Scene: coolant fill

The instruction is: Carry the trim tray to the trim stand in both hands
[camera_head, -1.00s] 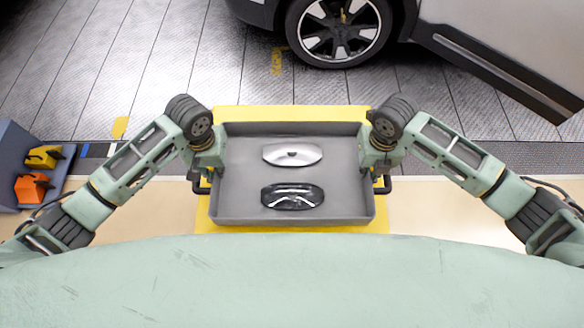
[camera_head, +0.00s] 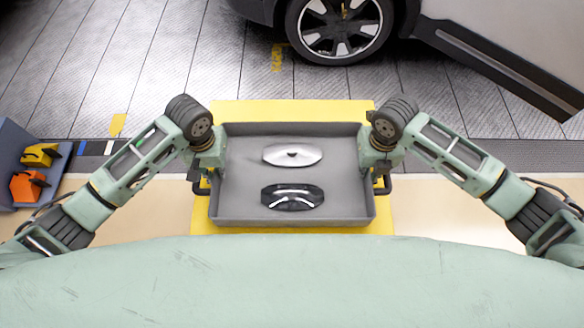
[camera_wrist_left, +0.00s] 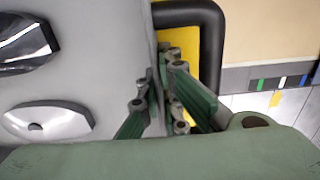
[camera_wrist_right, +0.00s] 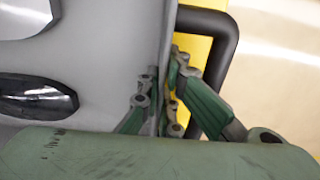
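The grey trim tray (camera_head: 230,208) is in front of me in the head view, level above a yellow surface (camera_head: 290,112). It holds a silver trim piece (camera_head: 292,155) and a glossy black one (camera_head: 293,197). My left gripper (camera_wrist_left: 160,92) is shut on the tray's left wall, one finger inside and one outside, beside a black handle (camera_wrist_left: 215,40). My right gripper (camera_wrist_right: 160,90) is shut the same way on the right wall, beside another black handle (camera_wrist_right: 226,45). I cannot tell whether the tray touches the yellow surface.
The grey floor between is clear.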

